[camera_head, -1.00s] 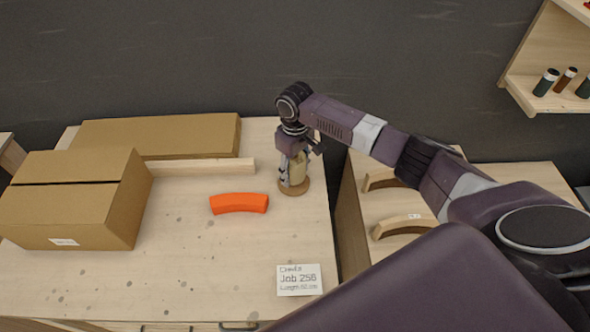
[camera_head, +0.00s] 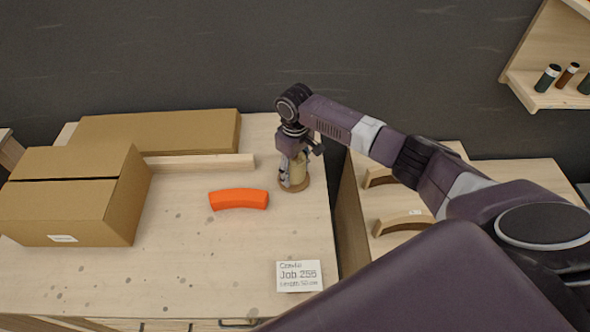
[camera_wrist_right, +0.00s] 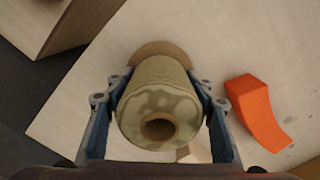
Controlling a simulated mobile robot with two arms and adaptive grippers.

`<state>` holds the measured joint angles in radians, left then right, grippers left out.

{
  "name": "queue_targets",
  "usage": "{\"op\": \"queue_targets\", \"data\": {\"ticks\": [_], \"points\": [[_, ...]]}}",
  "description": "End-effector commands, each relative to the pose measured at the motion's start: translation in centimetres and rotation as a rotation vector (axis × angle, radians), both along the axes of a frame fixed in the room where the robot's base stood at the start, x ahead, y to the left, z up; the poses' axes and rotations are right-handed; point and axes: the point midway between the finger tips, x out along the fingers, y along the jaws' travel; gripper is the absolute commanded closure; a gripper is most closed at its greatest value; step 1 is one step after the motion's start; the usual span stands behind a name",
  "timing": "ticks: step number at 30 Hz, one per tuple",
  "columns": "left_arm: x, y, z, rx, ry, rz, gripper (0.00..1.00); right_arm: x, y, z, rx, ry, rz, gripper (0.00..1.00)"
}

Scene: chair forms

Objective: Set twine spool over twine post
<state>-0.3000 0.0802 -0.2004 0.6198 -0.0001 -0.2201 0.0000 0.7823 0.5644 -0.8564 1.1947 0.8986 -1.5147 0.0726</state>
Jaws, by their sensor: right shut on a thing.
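The twine spool (camera_head: 300,166) is a pale olive-tan cylinder with a hollow brown core, standing near the right edge of the bench. It also shows from above in the right wrist view (camera_wrist_right: 158,100). My right gripper (camera_head: 293,178) is shut on the spool, with one finger on each side of it (camera_wrist_right: 160,88). A round brown base (camera_wrist_right: 163,49) shows under and beyond the spool, and its rim shows in the head view (camera_head: 293,188). I see no post shaft; I cannot tell whether the spool is around one or touches the base. My left gripper is not in view.
An orange curved block (camera_head: 239,199) lies left of the spool. A cardboard box (camera_head: 65,210), a flat carton (camera_head: 160,131) and a wooden strip (camera_head: 200,162) are farther left and behind. A job card (camera_head: 299,276) is at the front. A gap separates the right-hand table.

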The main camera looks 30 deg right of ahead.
Motion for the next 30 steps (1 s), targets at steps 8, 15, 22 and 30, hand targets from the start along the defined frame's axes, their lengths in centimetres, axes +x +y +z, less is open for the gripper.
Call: {"op": "queue_targets", "data": {"ticks": [8, 15, 22, 30], "points": [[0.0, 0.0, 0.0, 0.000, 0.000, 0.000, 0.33, 0.0, 0.0, -0.1, 0.000, -0.001, 0.000, 0.30], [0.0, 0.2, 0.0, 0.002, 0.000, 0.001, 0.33, 0.0, 0.0, -0.1, 0.000, 0.000, 0.001, 0.30], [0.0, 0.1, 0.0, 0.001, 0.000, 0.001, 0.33, 0.2, 0.0, 2.3, 0.001, -0.005, 0.003, 0.30], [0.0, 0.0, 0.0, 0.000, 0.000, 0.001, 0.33, 0.1, 0.0, 8.1, 0.001, -0.004, 0.002, 0.30]]}}
